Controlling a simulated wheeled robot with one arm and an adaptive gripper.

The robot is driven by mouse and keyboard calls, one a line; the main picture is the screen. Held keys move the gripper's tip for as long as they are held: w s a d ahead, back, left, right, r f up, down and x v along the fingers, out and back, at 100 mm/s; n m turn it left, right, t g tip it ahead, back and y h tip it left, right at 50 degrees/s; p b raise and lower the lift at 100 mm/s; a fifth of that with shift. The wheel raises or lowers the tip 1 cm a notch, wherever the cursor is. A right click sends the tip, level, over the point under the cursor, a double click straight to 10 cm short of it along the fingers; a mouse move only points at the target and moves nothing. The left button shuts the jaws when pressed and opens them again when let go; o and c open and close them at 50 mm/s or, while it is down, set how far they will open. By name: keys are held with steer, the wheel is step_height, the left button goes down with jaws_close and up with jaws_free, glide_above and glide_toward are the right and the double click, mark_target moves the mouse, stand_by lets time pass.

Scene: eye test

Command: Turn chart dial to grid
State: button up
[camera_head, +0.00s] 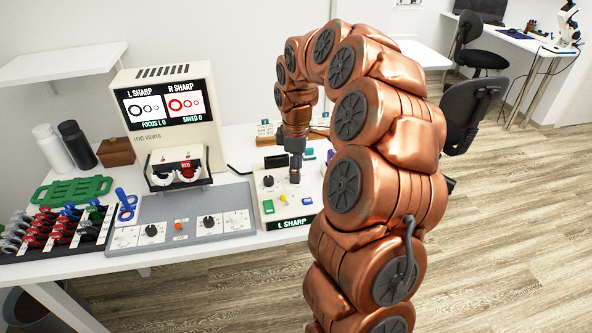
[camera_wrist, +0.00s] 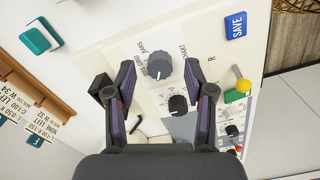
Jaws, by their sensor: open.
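The chart dial (camera_wrist: 158,64) is a grey knob on a pale panel (camera_wrist: 120,28). Printed words, including what reads as GRID, BARS and CHART, surround it; its exact setting is too small to tell. My gripper (camera_wrist: 160,80) is open, its two dark fingers on either side of the dial in the wrist view. Whether they touch it cannot be told. In the head view my gripper (camera_head: 295,176) points down over the control box (camera_head: 271,220), whose front reads L SHARP. The lens viewer screen (camera_head: 165,105) shows ring charts.
A second black knob (camera_wrist: 178,104) sits close to the dial, near the fingers. A blue SAVE button (camera_wrist: 236,25) and a yellow-topped lever (camera_wrist: 243,86) are on the right. A grey tray with a dial (camera_head: 208,222) stands left of the box. Lens racks (camera_head: 52,238) are at far left.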

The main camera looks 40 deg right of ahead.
steer(key=shift+f, duration=0.55)
steer(key=shift+c, duration=0.4)
jaws_close()
